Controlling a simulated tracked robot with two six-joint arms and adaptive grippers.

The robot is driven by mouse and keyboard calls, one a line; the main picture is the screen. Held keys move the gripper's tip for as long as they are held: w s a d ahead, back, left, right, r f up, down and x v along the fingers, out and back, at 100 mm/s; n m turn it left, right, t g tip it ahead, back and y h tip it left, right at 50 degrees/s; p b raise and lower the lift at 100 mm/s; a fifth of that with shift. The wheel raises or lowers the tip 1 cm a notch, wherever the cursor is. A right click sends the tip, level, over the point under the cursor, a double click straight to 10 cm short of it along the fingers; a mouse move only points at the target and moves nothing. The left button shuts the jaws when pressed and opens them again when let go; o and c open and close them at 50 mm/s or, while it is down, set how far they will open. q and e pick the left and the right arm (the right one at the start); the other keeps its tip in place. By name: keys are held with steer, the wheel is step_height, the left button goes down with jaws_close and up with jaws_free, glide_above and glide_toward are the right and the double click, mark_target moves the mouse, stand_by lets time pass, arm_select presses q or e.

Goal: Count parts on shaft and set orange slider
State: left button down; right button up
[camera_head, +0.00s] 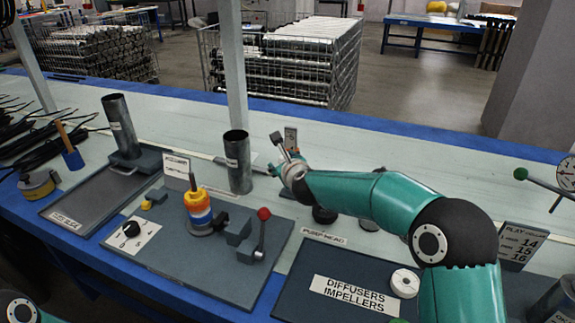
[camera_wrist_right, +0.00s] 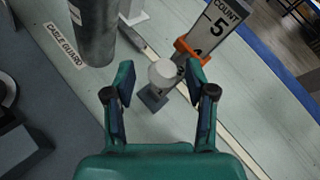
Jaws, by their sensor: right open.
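My right gripper (camera_head: 276,154) is at the back of the bench, right of the upright grey tube (camera_head: 238,162). In the right wrist view the gripper (camera_wrist_right: 160,68) has its fingers apart with nothing gripped. A white knob (camera_wrist_right: 162,73) on a small grey base shows between the fingers. The orange slider (camera_wrist_right: 190,50) sits around the count plate (camera_wrist_right: 217,28), just below the printed 5, beyond the right finger. In the head view the count plate (camera_head: 291,138) is small and its slider is not clear. A shaft with stacked yellow, orange and blue parts (camera_head: 198,210) stands on the dark board.
Another grey tube (camera_head: 120,127) stands in a tray at left. A red-knobbed lever (camera_head: 263,225) stands beside the shaft. The "diffusers impellers" tray (camera_head: 300,300) holds a white ring (camera_head: 405,283). A play count sign (camera_head: 520,245) stands at right. A metal post rises behind the tube.

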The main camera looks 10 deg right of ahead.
steer(key=v, duration=1.2)
steer(key=shift+f, duration=0.1)
